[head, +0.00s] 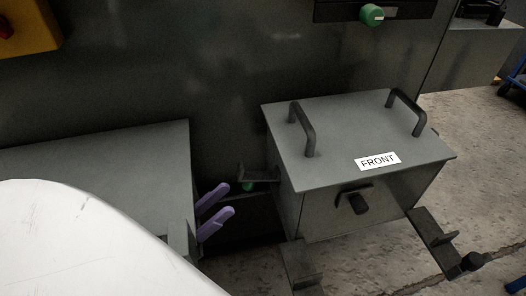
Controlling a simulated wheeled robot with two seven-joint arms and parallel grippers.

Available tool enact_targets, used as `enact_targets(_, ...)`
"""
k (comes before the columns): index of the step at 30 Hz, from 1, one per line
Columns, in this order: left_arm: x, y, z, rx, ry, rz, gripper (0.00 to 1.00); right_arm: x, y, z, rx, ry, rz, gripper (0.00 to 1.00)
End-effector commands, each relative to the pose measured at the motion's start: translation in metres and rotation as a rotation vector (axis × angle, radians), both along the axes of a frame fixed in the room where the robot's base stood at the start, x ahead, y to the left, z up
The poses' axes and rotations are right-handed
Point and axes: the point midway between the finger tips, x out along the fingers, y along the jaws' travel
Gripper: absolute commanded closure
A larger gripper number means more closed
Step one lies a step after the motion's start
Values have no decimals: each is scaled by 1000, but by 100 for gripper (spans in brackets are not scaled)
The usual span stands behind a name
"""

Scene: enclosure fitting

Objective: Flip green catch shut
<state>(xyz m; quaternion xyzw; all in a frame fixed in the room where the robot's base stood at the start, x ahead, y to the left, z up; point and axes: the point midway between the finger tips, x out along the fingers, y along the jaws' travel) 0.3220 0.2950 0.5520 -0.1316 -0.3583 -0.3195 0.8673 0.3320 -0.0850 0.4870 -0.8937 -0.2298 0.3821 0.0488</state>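A small green part (247,186), which looks like the green catch, shows low on the dark wall, left of the grey box. It sits just under a dark bracket (259,174) that hides some of it, so I cannot tell its position. My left gripper (226,199) shows as two purple fingers with a gap between them, pointing up and right. They are open and empty, a little left of the green part and apart from it in the picture. My white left arm covers the lower left corner. My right gripper is not in view.
A grey box (335,165) with two handles and a FRONT label (378,161) stands at right. Dark brackets (433,230) stick out around its base. A grey cabinet (110,160) stands at left. A green knob (371,14) is on the upper panel. Concrete floor lies at right.

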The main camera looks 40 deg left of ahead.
Motion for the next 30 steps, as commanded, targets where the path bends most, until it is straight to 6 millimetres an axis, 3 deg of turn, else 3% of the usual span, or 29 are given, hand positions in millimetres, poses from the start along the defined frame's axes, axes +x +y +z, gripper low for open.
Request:
enact_targets(15,46,-40,62,-1,-3,-2,63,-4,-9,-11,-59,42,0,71)
enact_targets(28,52,-45,69,-2,1,-2,63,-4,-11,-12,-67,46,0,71)
enact_targets(30,52,-45,69,-2,1,-2,74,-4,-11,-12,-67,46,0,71)
